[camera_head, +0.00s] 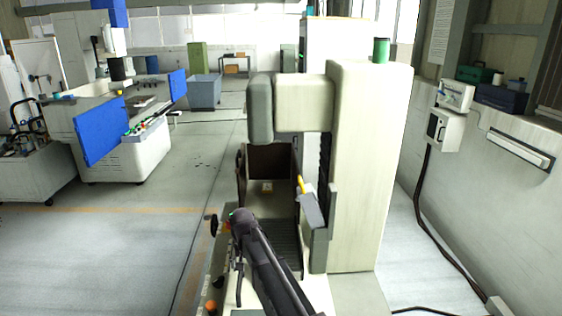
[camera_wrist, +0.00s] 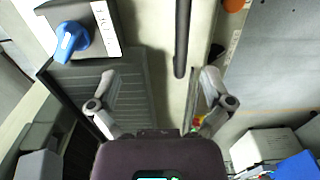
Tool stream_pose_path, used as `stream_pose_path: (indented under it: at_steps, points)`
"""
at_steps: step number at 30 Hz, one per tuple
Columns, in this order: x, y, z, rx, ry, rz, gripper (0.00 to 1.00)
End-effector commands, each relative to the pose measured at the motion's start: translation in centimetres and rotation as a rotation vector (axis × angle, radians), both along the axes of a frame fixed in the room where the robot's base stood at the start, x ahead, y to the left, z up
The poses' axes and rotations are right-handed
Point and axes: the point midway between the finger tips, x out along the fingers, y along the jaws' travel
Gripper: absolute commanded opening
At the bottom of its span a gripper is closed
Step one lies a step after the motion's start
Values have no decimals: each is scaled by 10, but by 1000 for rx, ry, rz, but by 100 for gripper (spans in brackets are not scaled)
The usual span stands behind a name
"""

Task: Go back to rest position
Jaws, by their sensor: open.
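My gripper (camera_wrist: 160,76) shows in the wrist view with its two grey fingers spread wide apart. Nothing is between the fingertips, and it looks down over the bed of a pale machine. My dark arm reaches forward in the head view in front of this cream machine (camera_head: 370,165); the gripper's fingers cannot be made out there. In the wrist view a blue knob (camera_wrist: 72,40) sits on a dark box (camera_wrist: 88,18) with a white label, left of the fingers. The gripper is apart from the knob.
A dark rod (camera_wrist: 182,40) lies ahead between the fingers in the wrist view. A white machine with blue panels (camera_head: 101,130) stands at left. A grey bin (camera_head: 204,92) stands behind. A wall with a control box (camera_head: 444,130) and cable is at right. The left floor is clear.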

Motion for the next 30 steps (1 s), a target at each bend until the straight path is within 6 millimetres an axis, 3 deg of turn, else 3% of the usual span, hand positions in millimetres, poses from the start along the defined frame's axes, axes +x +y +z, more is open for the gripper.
stream_pose_path:
  at_steps: [8, 18, 24, 30]
  points:
    - [-36, -99, 0, -1, 0, -19, 100]
    - [-102, -220, 0, -1, 0, -40, 100]
    - [-144, -271, 0, -1, 0, -49, 100]
    - [-167, -298, 0, -1, 1, -53, 100]
